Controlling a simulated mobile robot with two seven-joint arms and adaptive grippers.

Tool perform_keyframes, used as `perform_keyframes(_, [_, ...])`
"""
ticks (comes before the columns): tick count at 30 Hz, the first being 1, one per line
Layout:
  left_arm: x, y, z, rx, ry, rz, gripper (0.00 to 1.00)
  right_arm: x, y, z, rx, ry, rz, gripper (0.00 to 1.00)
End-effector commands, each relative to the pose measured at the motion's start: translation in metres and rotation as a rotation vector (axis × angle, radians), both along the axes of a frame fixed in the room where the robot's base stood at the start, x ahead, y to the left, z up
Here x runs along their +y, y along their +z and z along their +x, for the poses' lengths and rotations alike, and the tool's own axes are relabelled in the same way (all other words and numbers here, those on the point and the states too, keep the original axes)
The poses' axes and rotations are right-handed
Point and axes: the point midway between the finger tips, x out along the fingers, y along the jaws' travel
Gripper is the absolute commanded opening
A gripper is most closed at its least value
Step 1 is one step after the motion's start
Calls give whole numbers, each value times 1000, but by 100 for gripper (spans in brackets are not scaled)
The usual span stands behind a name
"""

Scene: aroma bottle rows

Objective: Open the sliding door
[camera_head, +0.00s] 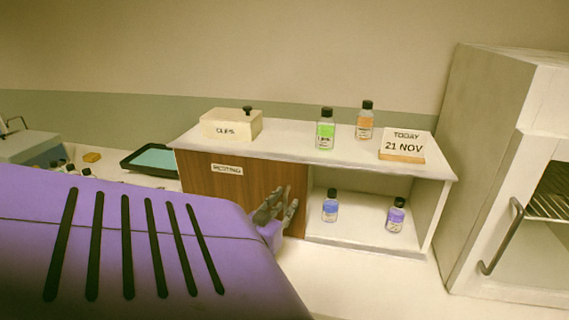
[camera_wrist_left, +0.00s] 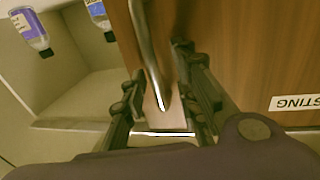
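The brown wooden sliding door (camera_head: 240,190) covers the left part of a low white cabinet (camera_head: 437,215); the right part stands uncovered. The door bears a small white label (camera_head: 227,170). In the left wrist view the door (camera_wrist_left: 250,45) carries a curved metal bar handle (camera_wrist_left: 147,45). My left gripper (camera_head: 277,204) is at the door's right edge. In the left wrist view its fingers (camera_wrist_left: 159,62) are apart, one on each side of the handle, with gaps showing. The handle is hidden behind the gripper in the head view. My right gripper is not in view.
A blue bottle (camera_head: 330,208) and a purple bottle (camera_head: 396,217) stand inside the open part. On top are a box (camera_head: 231,124), a green bottle (camera_head: 325,132), an orange bottle (camera_head: 365,122) and a date sign (camera_head: 402,146). A white appliance (camera_head: 490,150) stands at right.

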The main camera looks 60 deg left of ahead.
Motion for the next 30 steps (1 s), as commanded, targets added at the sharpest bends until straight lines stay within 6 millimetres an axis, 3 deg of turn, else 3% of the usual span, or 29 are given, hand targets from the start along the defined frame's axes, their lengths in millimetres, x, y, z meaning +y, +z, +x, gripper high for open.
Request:
perform_keyframes(8, [-4,0,-6,-1,1,-2,28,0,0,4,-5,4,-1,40])
perform_keyframes(22, [-60,0,-77,-1,3,-3,28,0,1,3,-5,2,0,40])
perform_keyframes(30, [-74,1,-94,-2,1,-1,28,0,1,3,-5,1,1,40])
